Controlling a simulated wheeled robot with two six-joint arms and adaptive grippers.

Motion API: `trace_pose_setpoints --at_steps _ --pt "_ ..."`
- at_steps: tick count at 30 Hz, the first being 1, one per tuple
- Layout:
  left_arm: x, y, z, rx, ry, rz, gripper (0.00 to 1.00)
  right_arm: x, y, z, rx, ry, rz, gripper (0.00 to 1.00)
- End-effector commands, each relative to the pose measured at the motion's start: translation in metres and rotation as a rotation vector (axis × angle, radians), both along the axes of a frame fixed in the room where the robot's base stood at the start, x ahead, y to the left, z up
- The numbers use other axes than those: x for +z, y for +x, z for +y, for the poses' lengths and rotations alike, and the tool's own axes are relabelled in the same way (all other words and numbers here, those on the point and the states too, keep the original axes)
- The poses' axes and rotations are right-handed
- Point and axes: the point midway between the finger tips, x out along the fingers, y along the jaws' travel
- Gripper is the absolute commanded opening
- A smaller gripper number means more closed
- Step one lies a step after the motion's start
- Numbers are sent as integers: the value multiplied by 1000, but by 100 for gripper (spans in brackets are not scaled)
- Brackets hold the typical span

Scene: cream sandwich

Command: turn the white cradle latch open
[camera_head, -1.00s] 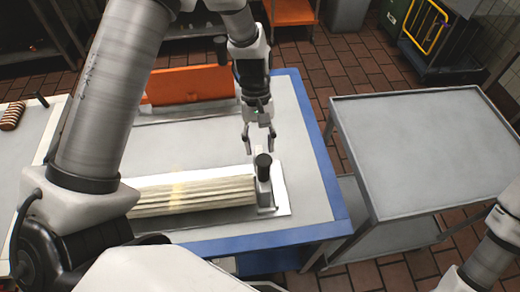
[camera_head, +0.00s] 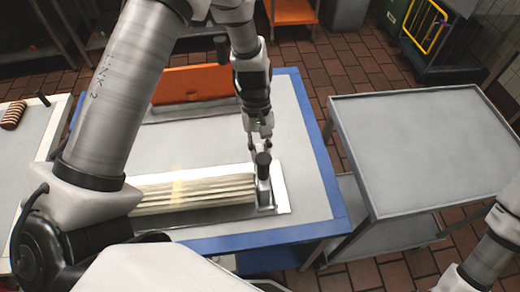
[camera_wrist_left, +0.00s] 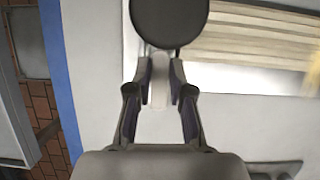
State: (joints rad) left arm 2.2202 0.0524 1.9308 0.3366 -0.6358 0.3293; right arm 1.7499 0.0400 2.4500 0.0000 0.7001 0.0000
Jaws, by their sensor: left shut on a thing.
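The white cradle (camera_head: 281,185) lies on the table and holds a stack of long cream layers (camera_head: 195,193). At its right end stands a grey-white upright part with a black round knob (camera_head: 263,160). In the left wrist view the knob (camera_wrist_left: 169,18) shows large at the top. The white latch (camera_wrist_left: 160,90) is a narrow bar below it. My left gripper (camera_head: 261,147) is just behind the knob, pointing down. In the left wrist view its fingers (camera_wrist_left: 160,74) are shut on the latch, one on each side. My right gripper is out of the frames.
A bare grey metal cart (camera_head: 430,150) stands to the right across a gap. A side table (camera_head: 28,165) stands at the left. The table's middle is mostly clear.

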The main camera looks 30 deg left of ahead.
Motion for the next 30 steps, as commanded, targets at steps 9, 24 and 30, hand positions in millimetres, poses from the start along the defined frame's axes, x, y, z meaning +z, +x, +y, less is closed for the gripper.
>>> trace_pose_setpoints --at_steps 9,24,30 --pt "1 2 -4 159 -1 5 0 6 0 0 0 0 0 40" --pt "-2 15 -11 618 -2 3 0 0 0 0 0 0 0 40" --pt "-3 21 -12 808 -2 1 0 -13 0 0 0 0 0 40"
